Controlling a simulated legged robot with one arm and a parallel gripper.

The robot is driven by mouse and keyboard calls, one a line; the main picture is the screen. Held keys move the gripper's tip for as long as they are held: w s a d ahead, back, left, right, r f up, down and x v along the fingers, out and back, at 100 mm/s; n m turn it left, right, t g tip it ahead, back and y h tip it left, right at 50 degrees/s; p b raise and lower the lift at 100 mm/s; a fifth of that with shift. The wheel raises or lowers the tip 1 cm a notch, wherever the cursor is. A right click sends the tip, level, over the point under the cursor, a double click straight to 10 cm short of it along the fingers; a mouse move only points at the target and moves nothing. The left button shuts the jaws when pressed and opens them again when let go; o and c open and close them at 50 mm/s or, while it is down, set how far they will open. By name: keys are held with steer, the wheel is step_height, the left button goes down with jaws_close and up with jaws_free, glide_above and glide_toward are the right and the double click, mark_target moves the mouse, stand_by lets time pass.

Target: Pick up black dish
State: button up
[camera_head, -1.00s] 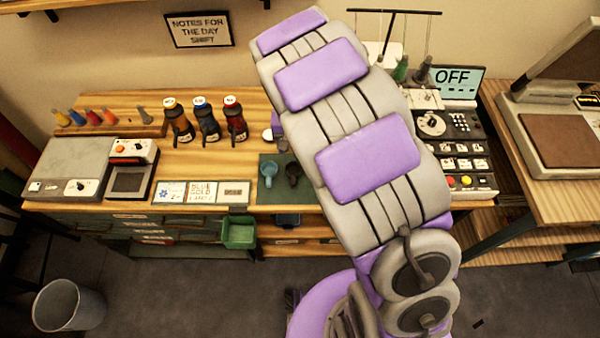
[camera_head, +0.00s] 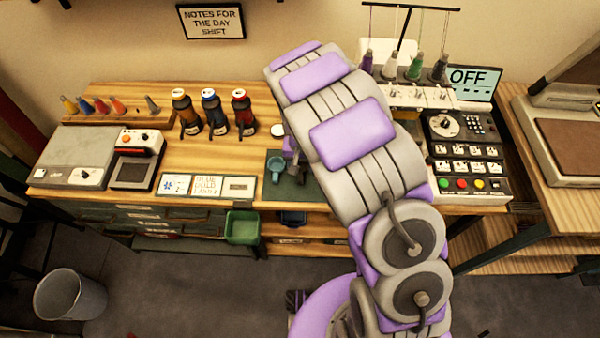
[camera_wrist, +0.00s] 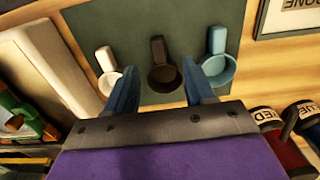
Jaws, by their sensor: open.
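The black dish (camera_wrist: 162,74) is a small round cup with a handle. It lies on a dark green mat (camera_wrist: 130,22) in the wrist view, between a white dish (camera_wrist: 107,80) and a blue dish (camera_wrist: 217,68). My gripper (camera_wrist: 162,85) is open, its two blue fingers on either side of the black dish in the picture; I cannot tell its height above the mat. In the head view the blue dish (camera_head: 275,166) shows on the mat, and my arm hides much of the area beside it. The black dish is mostly hidden there.
Three dark bottles (camera_head: 213,112) stand on the wooden table (camera_head: 200,160) behind the mat. Label plates (camera_head: 207,186) lie left of it. A control panel (camera_head: 465,155) and thread spools (camera_head: 414,66) are on the right. A green bin (camera_head: 242,227) hangs below the front edge.

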mark_target(301, 174)
step_height(301, 174, down, 5)
steer(key=shift+w+b, duration=0.15)
steer(key=shift+b, duration=0.65)
steer(key=shift+c, duration=0.5)
jaws_close()
